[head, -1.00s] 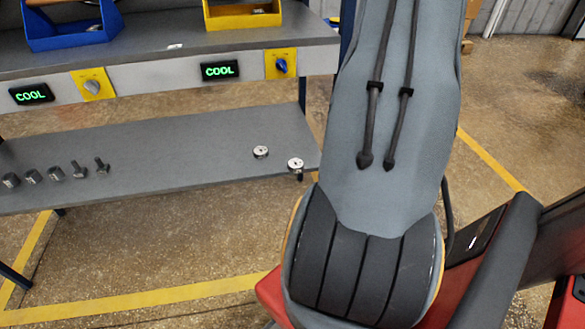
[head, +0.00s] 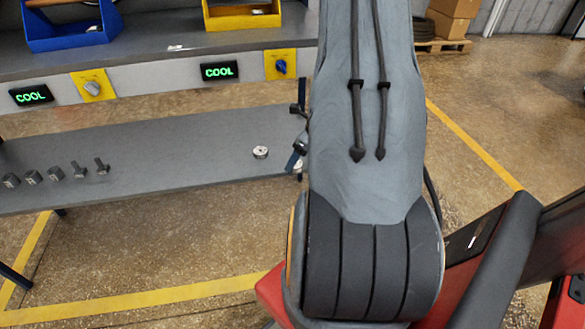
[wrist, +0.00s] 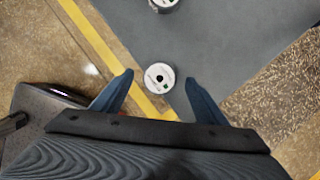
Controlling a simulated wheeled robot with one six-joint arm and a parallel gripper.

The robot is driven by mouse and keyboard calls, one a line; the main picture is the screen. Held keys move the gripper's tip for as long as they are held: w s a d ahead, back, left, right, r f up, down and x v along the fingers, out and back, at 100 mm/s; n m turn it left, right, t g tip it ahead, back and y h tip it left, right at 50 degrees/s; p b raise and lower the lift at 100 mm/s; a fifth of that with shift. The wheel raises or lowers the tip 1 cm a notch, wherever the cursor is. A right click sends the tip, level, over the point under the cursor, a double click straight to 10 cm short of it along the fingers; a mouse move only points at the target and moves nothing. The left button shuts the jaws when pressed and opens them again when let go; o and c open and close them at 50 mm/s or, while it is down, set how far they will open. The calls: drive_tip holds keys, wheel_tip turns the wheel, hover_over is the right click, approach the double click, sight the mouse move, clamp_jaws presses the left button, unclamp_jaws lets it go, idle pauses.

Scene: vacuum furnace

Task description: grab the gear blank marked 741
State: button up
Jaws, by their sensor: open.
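Two round, light metal gear blanks are on the lower grey shelf. One sits at the shelf's corner; this near blank (wrist: 160,77) shows between my fingertips in the wrist view, and my arm mostly hides it in the head view. The far blank (head: 260,152) stands clear to its left in the head view and is cut by the top edge of the wrist view (wrist: 163,4). Both carry small dark marks, too small to read, so I cannot tell which is 741. My gripper (wrist: 158,80) is open and empty, with one blue finger to each side of the near blank.
The lower shelf (head: 200,165) holds several dark bolts or nuts (head: 55,173) at its left end. Above it are a blue bin (head: 70,35), a yellow bin (head: 240,15) and two panels reading COOL (head: 220,72). The shelf between bolts and blanks is clear.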

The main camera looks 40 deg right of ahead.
drive_tip(key=shift+x, duration=0.9)
drive_tip(key=c, duration=1.5)
drive_tip(key=shift+o, duration=0.2)
drive_tip(key=shift+r, duration=0.1)
